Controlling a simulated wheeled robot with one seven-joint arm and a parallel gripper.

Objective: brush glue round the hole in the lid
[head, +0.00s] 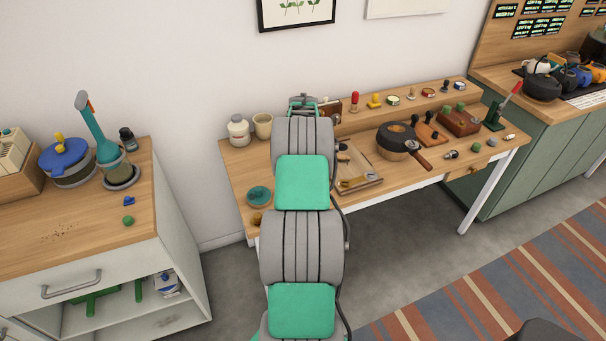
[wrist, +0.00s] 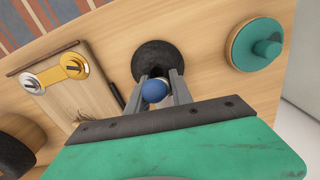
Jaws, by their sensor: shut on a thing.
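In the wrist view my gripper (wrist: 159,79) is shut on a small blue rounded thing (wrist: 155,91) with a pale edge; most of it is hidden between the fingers. Whether it is the end of a brush, I cannot tell. A dark round piece (wrist: 158,57) lies just beyond the fingertips, partly covered by them; I cannot make out a hole or whether the held thing touches it. A teal round lid with a knob (wrist: 256,45) lies to the right, apart from the gripper. It also shows in the head view (head: 259,194). My arm hides the gripper in the head view.
A wooden board (wrist: 78,82) with metal and yellow fittings lies left of the gripper. A white jar (head: 239,131) and a cream cup (head: 263,125) stand at the table's back left. A dark round pan-like thing (head: 396,138) and small tools crowd the right.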

